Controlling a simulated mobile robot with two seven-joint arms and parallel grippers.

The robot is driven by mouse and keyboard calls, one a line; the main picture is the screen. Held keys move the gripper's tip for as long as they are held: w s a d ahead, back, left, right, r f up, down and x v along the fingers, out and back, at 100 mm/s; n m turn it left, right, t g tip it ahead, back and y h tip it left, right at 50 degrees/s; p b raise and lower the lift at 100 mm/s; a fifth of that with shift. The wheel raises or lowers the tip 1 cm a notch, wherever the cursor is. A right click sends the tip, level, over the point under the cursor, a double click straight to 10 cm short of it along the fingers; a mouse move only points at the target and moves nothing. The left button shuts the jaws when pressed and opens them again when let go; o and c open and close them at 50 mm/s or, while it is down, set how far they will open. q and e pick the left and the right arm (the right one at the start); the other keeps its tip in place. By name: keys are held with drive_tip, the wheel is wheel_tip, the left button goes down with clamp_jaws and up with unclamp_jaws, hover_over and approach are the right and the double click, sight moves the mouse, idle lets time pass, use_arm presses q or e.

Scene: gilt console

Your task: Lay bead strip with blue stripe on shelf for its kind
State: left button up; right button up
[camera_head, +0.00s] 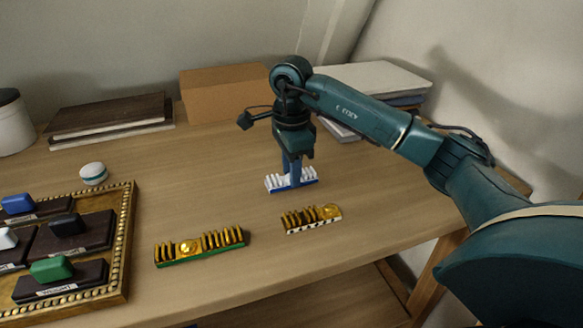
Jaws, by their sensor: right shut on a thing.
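The bead strip with the blue stripe (276,184) has a row of white beads over a blue edge. My right gripper (294,176) points down and is shut on the middle of it. The strip is at or just above the table; I cannot tell which. At the left, a gilt-framed console (126,239) holds dark shelves with coloured blocks. The shelf with the blue block (18,204) is at its upper left, partly cut off by the picture's edge. My left gripper is not in view.
A gold bead strip with a green stripe (200,247) and one with a black-and-white stripe (311,219) lie in front. A round white-lidded thing (93,173) stands beside the console. A cardboard box (222,92) and books (108,117) are behind.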

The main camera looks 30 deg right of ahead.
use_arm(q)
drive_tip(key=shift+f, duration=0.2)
use_arm(e)
drive_tip(key=shift+f, duration=0.1)
drive_tip(key=shift+f, duration=0.15)
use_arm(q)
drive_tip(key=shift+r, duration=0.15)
use_arm(e)
drive_tip(key=o, duration=1.1)
drive_tip(key=shift+b, duration=0.35)
wheel_tip(320, 180, up, 7)
drive_tip(key=shift+d+f+p, duration=0.1)
drive_tip(key=shift+f+p, duration=0.05)
drive_tip(key=shift+p, duration=0.45)
use_arm(q)
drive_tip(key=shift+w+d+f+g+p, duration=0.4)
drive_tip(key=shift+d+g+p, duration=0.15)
drive_tip(key=shift+p, duration=0.55)
use_arm(e)
wheel_tip(320, 180, up, 7)
drive_tip(key=shift+f, duration=0.15)
